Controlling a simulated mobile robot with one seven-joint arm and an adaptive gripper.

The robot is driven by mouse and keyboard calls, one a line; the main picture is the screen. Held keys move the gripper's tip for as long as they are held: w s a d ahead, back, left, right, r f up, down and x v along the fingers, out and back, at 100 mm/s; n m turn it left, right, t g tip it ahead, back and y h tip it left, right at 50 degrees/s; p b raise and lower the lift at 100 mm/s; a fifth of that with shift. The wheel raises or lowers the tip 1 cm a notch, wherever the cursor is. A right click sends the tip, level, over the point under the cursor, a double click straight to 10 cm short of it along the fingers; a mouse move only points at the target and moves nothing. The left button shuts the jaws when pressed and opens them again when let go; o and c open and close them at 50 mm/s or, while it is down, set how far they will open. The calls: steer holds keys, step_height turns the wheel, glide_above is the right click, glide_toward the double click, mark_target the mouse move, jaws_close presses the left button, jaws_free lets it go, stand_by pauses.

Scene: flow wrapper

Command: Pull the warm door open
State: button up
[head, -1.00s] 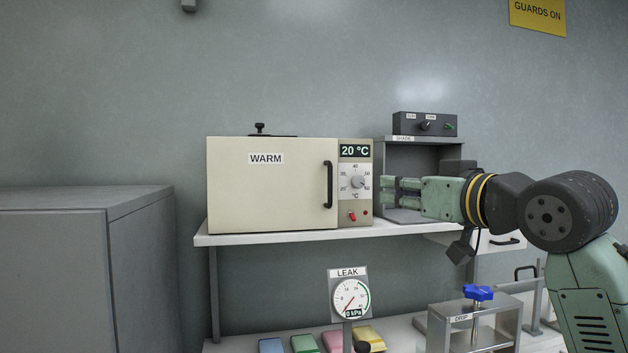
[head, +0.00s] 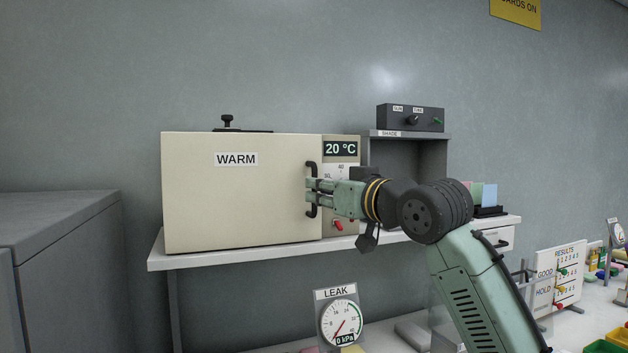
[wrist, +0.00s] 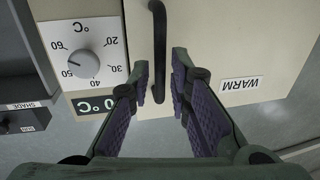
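The warm door (head: 235,205) is the cream front of the cabinet labelled WARM, and it is shut. Its black vertical handle (head: 311,168) is on the door's right side. My gripper (head: 318,191) is at the handle in the head view. In the wrist view my gripper (wrist: 165,85) is open, with one finger on each side of the handle (wrist: 158,40). A gap shows between the handle and the left finger; the right finger is close to it. The warm door also shows in the wrist view (wrist: 215,50).
A control panel with a dial (wrist: 83,64) and a 20 °C display (head: 341,149) is right of the door. The cabinet stands on a white shelf (head: 200,252). A grey box (head: 70,260) stands at the lower left. The LEAK gauge (head: 340,322) is below the shelf.

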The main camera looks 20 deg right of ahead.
steer(key=shift+p+x, duration=0.35)
steer(key=shift+x, duration=1.15)
steer(key=shift+c, duration=0.2)
jaws_close()
